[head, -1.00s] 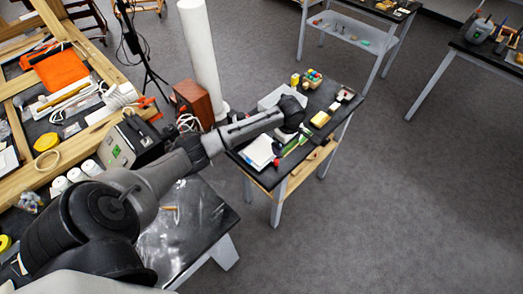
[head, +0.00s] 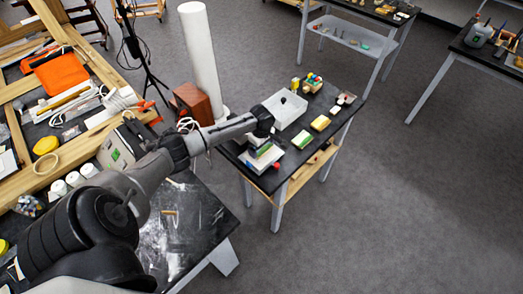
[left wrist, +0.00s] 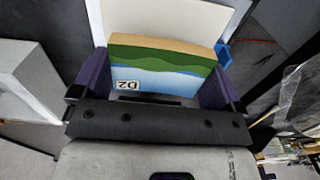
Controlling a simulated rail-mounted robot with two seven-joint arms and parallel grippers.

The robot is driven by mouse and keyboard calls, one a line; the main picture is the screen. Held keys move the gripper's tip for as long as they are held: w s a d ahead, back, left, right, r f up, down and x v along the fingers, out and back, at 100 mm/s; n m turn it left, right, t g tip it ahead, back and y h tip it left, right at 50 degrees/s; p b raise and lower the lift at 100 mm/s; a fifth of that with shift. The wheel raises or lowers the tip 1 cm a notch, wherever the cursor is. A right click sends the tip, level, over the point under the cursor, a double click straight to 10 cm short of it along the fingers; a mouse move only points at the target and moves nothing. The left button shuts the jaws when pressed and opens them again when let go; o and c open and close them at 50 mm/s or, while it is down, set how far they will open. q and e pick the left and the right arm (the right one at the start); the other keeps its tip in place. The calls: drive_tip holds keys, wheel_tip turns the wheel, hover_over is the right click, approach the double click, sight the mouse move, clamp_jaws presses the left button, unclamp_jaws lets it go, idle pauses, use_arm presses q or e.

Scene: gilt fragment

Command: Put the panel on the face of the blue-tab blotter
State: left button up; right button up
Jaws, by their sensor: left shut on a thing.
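The panel (left wrist: 165,65) is painted with green hills over blue, has a tan band along its far edge and a "D2" label. It sits between the fingers of my left gripper (left wrist: 155,92), which is shut on it. The white blotter (left wrist: 165,20) shows beyond the panel, with a blue tab (left wrist: 223,52) at its right side. In the head view my left gripper (head: 262,145) is over the white blotter (head: 258,166) at the table's near left; the arm partly covers both. I cannot tell whether the panel touches the blotter. My right gripper is not in view.
On the black table, a pale grey box (head: 287,110) stands behind the gripper. A green block (head: 302,140) and a yellow block (head: 320,123) lie to the right. A red object (head: 277,167) is by the blotter. A white column (head: 203,60) rises behind the arm.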

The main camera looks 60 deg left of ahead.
use_arm(q)
drive_tip(key=shift+f, duration=1.25)
drive_tip(key=shift+f, duration=0.1)
drive_tip(key=o, duration=0.6)
